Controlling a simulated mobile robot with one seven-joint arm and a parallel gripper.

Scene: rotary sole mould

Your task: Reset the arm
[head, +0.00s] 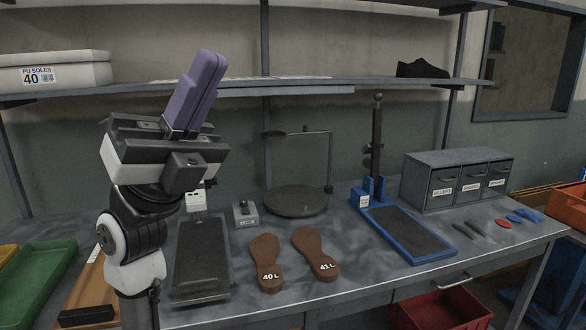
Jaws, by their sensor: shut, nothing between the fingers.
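My arm stands at the left of the head view, folded upward in front of the bench. My gripper (208,62) points up and slightly right, with its purple fingers together and nothing between them. It is in front of the back wall and the shelf edge, well above the bench top and apart from the things on it. The arm hides part of the bench's left side.
The bench (350,284) carries two brown soles, 40 L (265,252) and 41 L (312,248), a dark round plate (296,201), a blue stand (408,236) and a drawer box (432,188). A shelf (300,86) spans above. A red bin (445,310) sits below.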

